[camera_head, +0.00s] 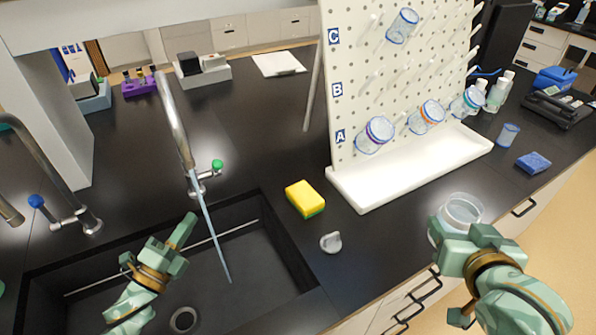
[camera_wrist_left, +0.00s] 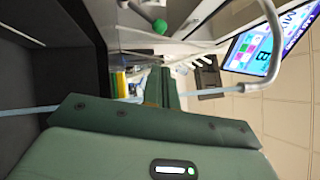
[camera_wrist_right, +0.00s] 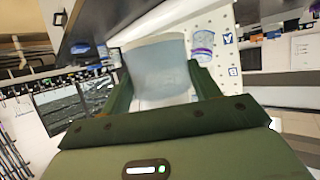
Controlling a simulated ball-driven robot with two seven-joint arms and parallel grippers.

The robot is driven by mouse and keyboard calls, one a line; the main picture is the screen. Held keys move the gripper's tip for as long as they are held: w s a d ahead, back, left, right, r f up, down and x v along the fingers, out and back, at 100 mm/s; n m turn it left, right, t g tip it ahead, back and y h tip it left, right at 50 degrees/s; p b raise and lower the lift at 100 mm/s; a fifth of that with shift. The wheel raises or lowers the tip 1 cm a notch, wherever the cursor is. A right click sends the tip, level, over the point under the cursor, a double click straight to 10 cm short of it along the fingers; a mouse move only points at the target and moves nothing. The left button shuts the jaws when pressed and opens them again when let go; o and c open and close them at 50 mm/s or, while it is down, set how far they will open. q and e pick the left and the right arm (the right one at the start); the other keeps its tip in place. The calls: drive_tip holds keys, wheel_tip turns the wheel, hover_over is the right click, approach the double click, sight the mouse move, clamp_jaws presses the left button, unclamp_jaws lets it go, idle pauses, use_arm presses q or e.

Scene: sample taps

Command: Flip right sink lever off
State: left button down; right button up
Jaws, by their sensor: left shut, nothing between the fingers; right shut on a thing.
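The right sink tap (camera_head: 176,125) has a lever with a green knob (camera_head: 217,166) at the right of its base. A pale blue water stream (camera_head: 210,230) runs from its spout into the dark sink. In the left wrist view the green knob (camera_wrist_left: 160,26) shows near the top, beyond the fingers. My left gripper (camera_head: 188,222) is shut and empty over the sink, below and left of the lever and apart from it. My right gripper (camera_head: 452,232) is shut on a clear jar (camera_head: 463,209) near the counter's front edge; the jar also shows in the right wrist view (camera_wrist_right: 158,65).
A left tap with a blue-knobbed lever (camera_head: 37,201) stands left of the sink. A yellow sponge (camera_head: 304,198) and a small grey item (camera_head: 330,242) lie right of the sink. A pegboard rack (camera_head: 360,90) with several jars stands at the back right.

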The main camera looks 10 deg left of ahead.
use_arm(q)
drive_tip(key=d+m, duration=0.1)
drive_tip(key=m, duration=0.1)
use_arm(e)
drive_tip(key=shift+w+a+f, duration=0.1)
drive_tip(key=shift+w+a, duration=0.15)
use_arm(q)
approach(217, 168)
drive_tip(key=w+d, duration=0.2)
drive_tip(key=d, duration=0.2)
use_arm(e)
drive_tip(key=shift+r, duration=0.4)
use_arm(q)
drive_tip(key=shift+h, duration=0.3)
drive_tip(key=shift+w+a+r, duration=0.15)
drive_tip(key=shift+w+a, duration=0.1)
drive_tip(key=shift+w, duration=0.45)
drive_tip(key=shift+w+a+r, duration=0.15)
drive_tip(key=shift+w+a, duration=0.1)
drive_tip(key=shift+w, duration=0.5)
drive_tip(key=shift+w+a+r, duration=0.1)
drive_tip(key=shift+w+a, duration=0.15)
drive_tip(key=shift+w, duration=0.45)
